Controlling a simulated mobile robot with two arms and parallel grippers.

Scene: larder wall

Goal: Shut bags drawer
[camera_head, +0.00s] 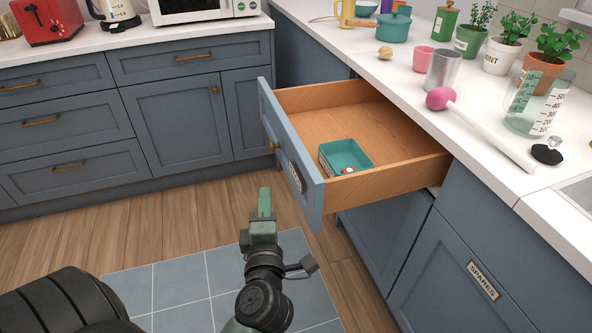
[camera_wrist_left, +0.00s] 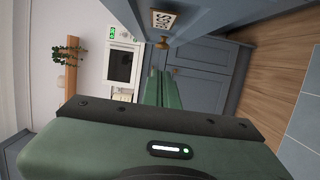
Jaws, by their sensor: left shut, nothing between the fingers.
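The bags drawer (camera_head: 400,165) stands pulled well out from under the right-hand counter. Its blue-grey front (camera_head: 312,199) has a brass knob (camera_head: 274,147) and a label plate (camera_head: 296,176). A teal box (camera_head: 345,157) with a small red and white item lies inside. My left gripper (camera_head: 264,191) is shut and empty, in front of and apart from the drawer front. In the left wrist view the fingers (camera_wrist_left: 159,77) point towards the knob (camera_wrist_left: 162,43) and the label (camera_wrist_left: 163,20), with a visible gap. My right gripper is not in view.
A closed front labelled SPARES (camera_head: 483,281) is at the lower right. The counter (camera_head: 405,85) above carries pots, a metal cup, a pink-headed tool and a measuring jug. Closed cabinets (camera_head: 180,125) line the back. The wooden floor (camera_head: 130,222) and a tiled mat (camera_head: 180,287) are clear.

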